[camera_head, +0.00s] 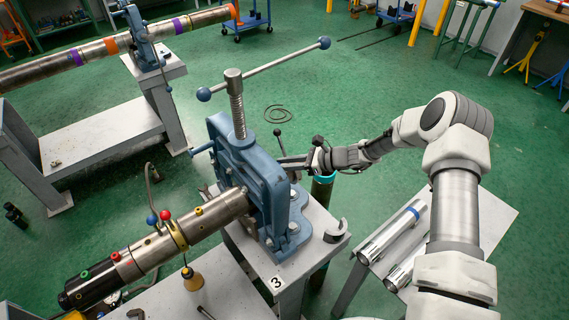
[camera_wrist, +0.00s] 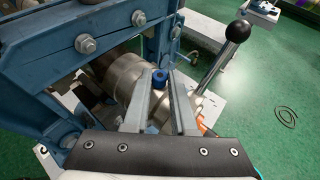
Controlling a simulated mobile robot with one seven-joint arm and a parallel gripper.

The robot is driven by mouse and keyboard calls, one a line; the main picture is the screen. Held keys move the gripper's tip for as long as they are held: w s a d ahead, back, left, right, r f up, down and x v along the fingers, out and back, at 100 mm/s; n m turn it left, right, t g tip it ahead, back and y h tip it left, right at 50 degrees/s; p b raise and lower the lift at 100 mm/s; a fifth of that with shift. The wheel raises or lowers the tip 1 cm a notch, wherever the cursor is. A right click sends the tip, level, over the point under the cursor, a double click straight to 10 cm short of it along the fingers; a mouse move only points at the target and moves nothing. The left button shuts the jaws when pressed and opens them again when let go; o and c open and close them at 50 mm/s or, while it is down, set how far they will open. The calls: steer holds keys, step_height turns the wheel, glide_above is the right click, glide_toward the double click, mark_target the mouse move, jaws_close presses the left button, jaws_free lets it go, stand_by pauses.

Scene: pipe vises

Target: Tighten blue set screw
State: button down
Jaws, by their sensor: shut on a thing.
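The blue set screw (camera_wrist: 160,75) shows in the wrist view, on a metal pipe (camera_wrist: 125,78) inside the blue vise frame. My gripper (camera_wrist: 160,86) reaches in with its two grey fingers on either side of the screw, shut on it. Part of the screw is hidden between the fingers. In the head view my gripper (camera_head: 288,162) is at the right side of the blue vise (camera_head: 255,175). The screw cannot be made out there.
A lever with a black knob (camera_wrist: 238,30) rises just right of my fingers. The vise stands on a grey bench (camera_head: 315,240) marked 3. A pipe with coloured fittings (camera_head: 145,255) extends to the lower left. A side table (camera_head: 480,215) holds metal tubes.

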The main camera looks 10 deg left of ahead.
stand_by(0.4)
steer(key=m+t+b, duration=0.2)
steer(key=t+b, duration=0.1)
steer(key=shift+s+f+m, duration=0.2)
steer(key=shift+s+m, duration=0.1)
steer(key=shift+m, duration=0.1)
steer(key=t+b, duration=0.1)
steer(key=b, duration=0.1)
steer(key=m+t+h+b, duration=0.1)
steer(key=b, duration=0.1)
steer(key=m+t+h+b, duration=0.1)
steer(key=b, duration=0.1)
steer(key=shift+s+a+f, duration=0.1)
steer(key=shift+s+a, duration=0.1)
steer(key=shift+s, duration=0.05)
steer(key=m+t+h+b, duration=0.1)
steer(key=b, duration=0.1)
steer(key=m+t+h+b, duration=0.1)
steer(key=m+b, duration=0.1)
steer(key=b, duration=0.1)
steer(key=shift+s+a+t, duration=0.15)
steer(key=shift+a+t, duration=0.05)
steer(key=shift+t, duration=0.1)
steer(key=shift+r+m+b, duration=0.25)
steer(key=shift+m+b, duration=0.25)
steer(key=shift+b, duration=0.15)
steer(key=shift+r+m+t+h+b, duration=0.15)
steer(key=shift+m+t+h+b, duration=0.2)
steer(key=shift+t+h, duration=0.15)
